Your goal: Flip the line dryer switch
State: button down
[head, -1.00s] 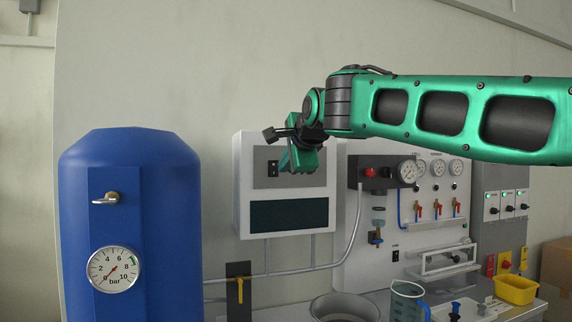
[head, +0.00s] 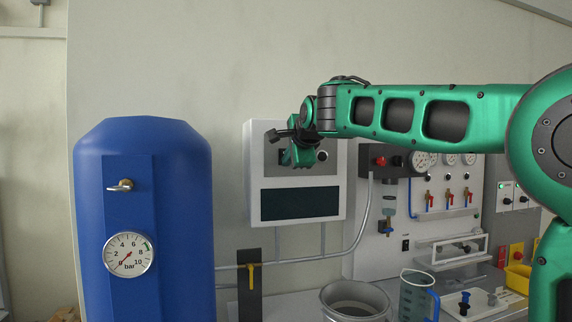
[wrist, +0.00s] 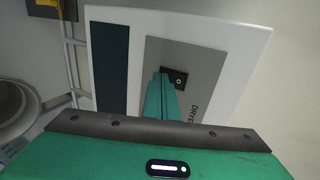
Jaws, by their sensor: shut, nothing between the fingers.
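The line dryer is a white wall box (head: 335,190) with a grey panel and a dark window. In the wrist view its grey panel (wrist: 203,65) carries the letters "DRYE", partly cut off by my gripper. The dryer switch (wrist: 180,81) is a small black plate with a light mark, right beside my fingertips. In the head view my gripper covers most of the switch. My gripper (wrist: 163,76) is shut and empty, with its green fingers pointing at the panel. It also shows in front of the panel in the head view (head: 288,158). I cannot tell whether the fingertips touch the switch.
A blue tank (head: 185,230) with a pressure gauge (head: 129,254) stands left of the dryer. A gauge and valve board (head: 440,195) is to the right. A metal pot (head: 357,302) and a clear jug (head: 417,296) stand below. The wall above the dryer is clear.

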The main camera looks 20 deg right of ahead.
jog(key=shift+w+f, duration=0.3)
jog(key=shift+f, duration=0.15)
jog(key=shift+r, duration=0.15)
jog(key=shift+s+a, duration=0.15)
jog(key=shift+s, duration=0.5)
jog(key=s+r, duration=0.1)
jog(key=s, duration=1.1)
jog(key=shift+s+r, duration=0.25)
jog(key=shift+s, duration=0.1)
